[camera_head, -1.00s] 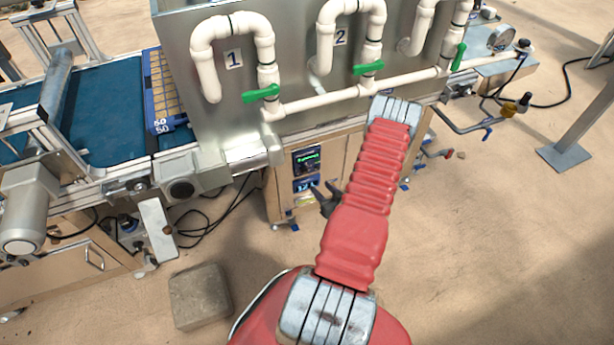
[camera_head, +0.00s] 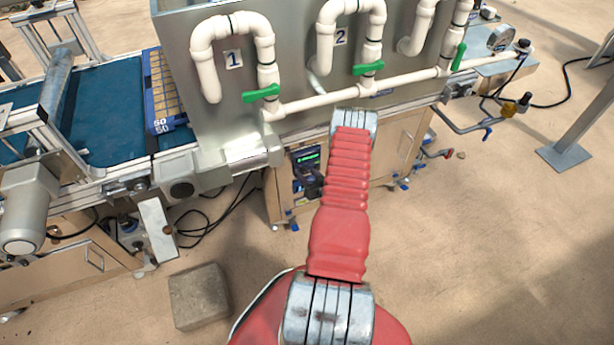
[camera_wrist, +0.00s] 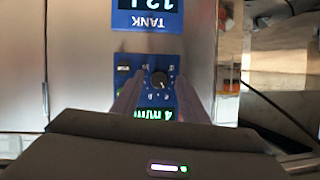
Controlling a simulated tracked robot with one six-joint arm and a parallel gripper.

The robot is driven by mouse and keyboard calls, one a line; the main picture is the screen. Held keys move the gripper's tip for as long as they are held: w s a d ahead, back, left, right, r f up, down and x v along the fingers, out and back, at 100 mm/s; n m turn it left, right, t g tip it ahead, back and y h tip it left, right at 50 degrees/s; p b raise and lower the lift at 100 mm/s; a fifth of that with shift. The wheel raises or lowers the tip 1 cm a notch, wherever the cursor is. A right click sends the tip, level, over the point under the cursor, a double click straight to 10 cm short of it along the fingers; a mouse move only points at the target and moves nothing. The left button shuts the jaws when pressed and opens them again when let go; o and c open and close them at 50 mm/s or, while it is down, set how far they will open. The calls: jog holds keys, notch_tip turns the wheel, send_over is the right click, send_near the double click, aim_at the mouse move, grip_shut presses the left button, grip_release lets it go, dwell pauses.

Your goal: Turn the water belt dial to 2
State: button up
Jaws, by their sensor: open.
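A small black dial (camera_wrist: 158,80) with a pale pointer mark sits on a blue panel (camera_wrist: 172,48) in the wrist view, which is upside down. Tiny markings ring the dial, too small to read surely. A lit green display below it in the picture seems to read 4 m/min, partly hidden by my gripper. My gripper (camera_wrist: 159,92) is open, its two fingers on either side of the dial; I cannot tell whether they touch it. In the head view my gripper (camera_head: 311,184) is at the control panel (camera_head: 305,161) on the cabinet front, hiding its lower part.
A blue TANK display (camera_wrist: 148,14) is beside the dial panel. Above the cabinet in the head view are white pipes (camera_head: 330,98) with green valve handles. The blue conveyor belt (camera_head: 105,115) is at left. A stone block (camera_head: 199,296) lies on the open sandy floor.

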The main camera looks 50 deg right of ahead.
jog(key=shift+w, duration=0.1)
jog(key=shift+c, duration=0.5)
jog(key=c, duration=0.9)
jog(key=shift+a, duration=0.2)
grip_shut()
jog(key=shift+w+n, duration=0.1)
jog(key=shift+n, duration=0.2)
jog(key=shift+w+a+n+g+h, duration=0.1)
jog(key=shift+a+n+g+h, duration=0.1)
jog(key=shift+n+g+h, duration=0.75)
jog(key=n+h, duration=0.1)
jog(key=n, duration=0.1)
jog(key=n+h, duration=0.1)
jog(key=n, duration=0.1)
jog(key=shift+w+a+f+n+h, duration=0.15)
jog(key=shift+a+n+h, duration=0.1)
jog(key=shift+n, duration=0.1)
